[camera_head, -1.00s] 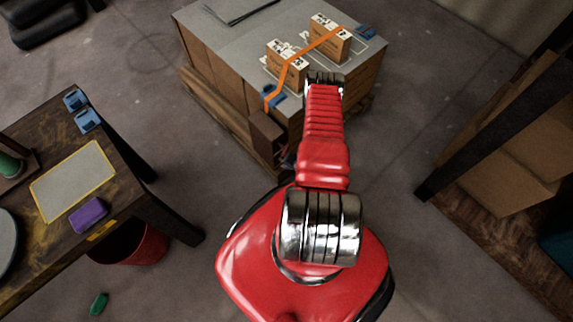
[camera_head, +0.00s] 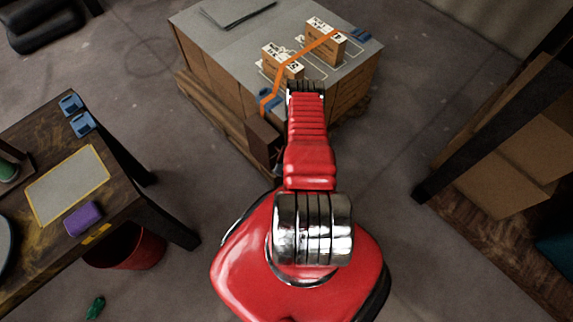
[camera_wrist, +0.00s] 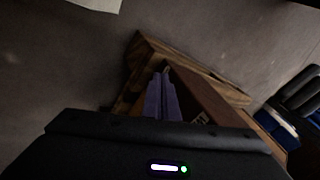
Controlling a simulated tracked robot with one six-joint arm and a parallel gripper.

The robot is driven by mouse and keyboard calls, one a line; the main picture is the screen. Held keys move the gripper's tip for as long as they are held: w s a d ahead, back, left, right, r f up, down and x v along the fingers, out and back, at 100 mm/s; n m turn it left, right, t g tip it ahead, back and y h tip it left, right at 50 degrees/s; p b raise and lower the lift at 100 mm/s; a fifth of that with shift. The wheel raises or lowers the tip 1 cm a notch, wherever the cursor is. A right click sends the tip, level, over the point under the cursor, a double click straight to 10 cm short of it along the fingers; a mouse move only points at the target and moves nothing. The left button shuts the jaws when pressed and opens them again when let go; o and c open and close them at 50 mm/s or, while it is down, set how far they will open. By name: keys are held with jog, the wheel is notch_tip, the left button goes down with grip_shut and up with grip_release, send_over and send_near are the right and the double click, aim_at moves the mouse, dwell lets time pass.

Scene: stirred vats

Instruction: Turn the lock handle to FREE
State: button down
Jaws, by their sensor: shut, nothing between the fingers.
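In the wrist view, my gripper (camera_wrist: 161,76) is shut and empty, its two purple-grey fingers together. The fingers point toward the wooden pallet, just left of a brown box (camera_wrist: 205,92); I cannot tell whether they touch it. Partly hidden pale marks show near the box's lower edge. In the head view, a brown box (camera_head: 262,136) stands at the near corner of the pallet load, just left of my red arm. My arm hides the gripper there. I cannot make out the lock handle or a FREE mark in either view.
The pallet load has a grey top (camera_head: 225,35), with two small cartons (camera_head: 326,42) under an orange strap (camera_head: 283,68). A dark worktable (camera_head: 45,250) stands left above a red bin (camera_head: 130,248). A shelf with cartons (camera_head: 500,165) stands right. Grey floor lies open between.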

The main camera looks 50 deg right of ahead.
jog(key=shift+a+f, duration=0.25)
jog(key=shift+f, duration=0.25)
jog(key=shift+a+f, duration=0.2)
jog(key=shift+f, duration=0.25)
jog(key=shift+d, duration=0.2)
dwell(1.0)
jog(key=shift+w+d+r, duration=0.1)
jog(key=shift+d+r, duration=0.1)
jog(key=shift+d, duration=0.8)
jog(key=s+a+r, duration=0.7)
jog(key=s+a, duration=0.1)
jog(key=a, duration=0.1)
jog(key=shift+r, duration=0.4)
